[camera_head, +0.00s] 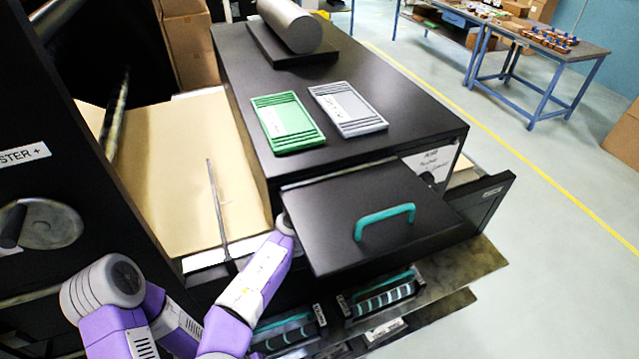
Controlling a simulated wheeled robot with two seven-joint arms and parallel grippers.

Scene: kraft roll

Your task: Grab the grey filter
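The grey filter (347,108) is a flat ribbed rectangular plate with a white label. It lies flat on top of the black machine cabinet (405,92), right of the similar green filter (287,122), with a narrow gap between them. A purple and white arm of mine comes in from the lower left, and its far end stops beside the black panel, below the cabinet top and apart from the grey filter. No gripper fingers are visible on it. My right gripper is not in view.
A black panel with a teal handle (384,221) juts out in front of the cabinet. A grey cylinder (291,24) rests on a black block behind the filters. Brown kraft paper (185,165) is at the left. The cabinet top right of the grey filter is clear.

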